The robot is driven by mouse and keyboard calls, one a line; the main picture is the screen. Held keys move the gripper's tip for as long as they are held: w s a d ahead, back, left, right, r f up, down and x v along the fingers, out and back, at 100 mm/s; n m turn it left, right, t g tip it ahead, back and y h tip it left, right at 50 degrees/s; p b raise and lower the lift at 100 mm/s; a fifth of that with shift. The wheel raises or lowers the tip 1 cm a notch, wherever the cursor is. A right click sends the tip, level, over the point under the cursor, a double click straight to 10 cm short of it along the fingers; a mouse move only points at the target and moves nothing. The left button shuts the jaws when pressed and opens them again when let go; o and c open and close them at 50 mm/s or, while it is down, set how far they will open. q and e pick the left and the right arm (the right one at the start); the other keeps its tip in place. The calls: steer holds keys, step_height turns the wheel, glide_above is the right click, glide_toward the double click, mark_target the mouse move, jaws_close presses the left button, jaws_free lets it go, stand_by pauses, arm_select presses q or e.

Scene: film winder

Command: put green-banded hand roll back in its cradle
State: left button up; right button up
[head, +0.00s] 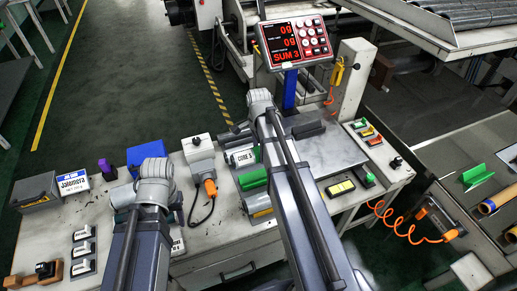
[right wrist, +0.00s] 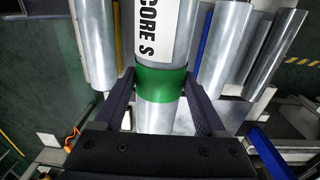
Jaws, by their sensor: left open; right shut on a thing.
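The green-banded hand roll (right wrist: 160,84) has a metal body and a white "CORE S" label. In the right wrist view my right gripper (right wrist: 159,92) is shut on it, one finger on each side of the green band. In the head view a "CORE S" label (head: 243,157) shows left of my right arm, which hides the right gripper. A green part (head: 251,179) and a metal cylinder (head: 258,207) show below it. I cannot tell which part is the roll's cradle. My left gripper (head: 177,213) is open over the bench, mostly hidden behind its own arm.
The white bench (head: 335,160) carries a red display (head: 296,43) on a blue post, a grey box (head: 36,192) and several switches. An orange-ended cable (head: 210,187) lies between my arms. Several bare metal cylinders (right wrist: 212,60) flank the held roll.

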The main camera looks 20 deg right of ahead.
steer(key=shift+s+a, duration=0.2)
steer(key=shift+s, duration=0.1)
arm_select(q)
step_height(320, 180, down, 10)
steer(key=b, duration=1)
steer(key=shift+f, duration=0.2)
arm_select(e)
step_height(320, 180, down, 10)
steer(key=shift+w+f, duration=0.1)
steer(key=shift+f, duration=0.15)
steer(key=shift+r, duration=0.1)
steer(key=o, duration=1.6)
steer(key=shift+c, duration=0.2)
arm_select(q)
steer(key=shift+r, duration=0.1)
arm_select(e)
step_height(320, 180, up, 8)
steer(key=p, duration=0.7)
steer(key=shift+w, duration=0.1)
arm_select(q)
step_height(320, 180, up, 8)
steer(key=shift+f, duration=0.2)
